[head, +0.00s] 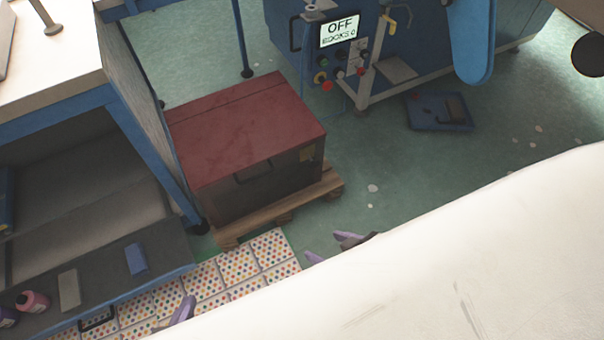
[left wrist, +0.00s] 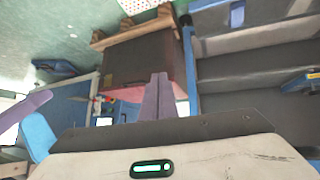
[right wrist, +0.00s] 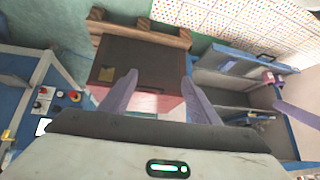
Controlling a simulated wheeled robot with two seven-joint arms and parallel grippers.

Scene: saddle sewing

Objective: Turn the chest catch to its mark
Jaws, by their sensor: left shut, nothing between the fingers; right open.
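The chest (head: 245,140) has a dark red lid and a dark brown front, and its lid looks closed. A small brass catch plate (head: 308,153) sits at the right of its front; the right wrist view shows it too (right wrist: 107,75). The catch's angle and its mark are too small to make out. My right gripper (head: 335,247) is open and empty, in front of the chest and apart from it; its fingers frame the chest in the right wrist view (right wrist: 160,82). My left gripper (head: 184,308) is shut and empty, lower left; its closed fingers show in the left wrist view (left wrist: 158,92).
The chest stands on a wooden pallet (head: 285,207). A blue-framed bench with a shelf (head: 100,285) is at the left. Green floor at the right is mostly open.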

